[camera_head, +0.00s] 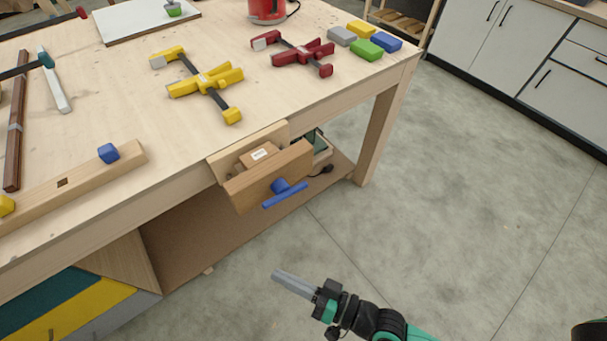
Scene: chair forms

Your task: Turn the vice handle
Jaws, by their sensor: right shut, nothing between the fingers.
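The vice has a wooden front jaw (268,178) on the front edge of the workbench (130,110). Its blue handle (285,194) is a bar on a short blue hub, sticking out from the jaw's face. The bar slopes slightly up to the right. My right gripper (277,275) is in front of and below the handle, over the concrete floor. Its grey fingers are together, point left and hold nothing. It is clear of the handle. My left gripper is not in view.
A yellow clamp (205,83) and a red clamp (296,52) lie on the bench top. Several coloured blocks (366,48) sit at its right corner. A bench leg (378,135) stands right of the vice. The floor (440,190) is open.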

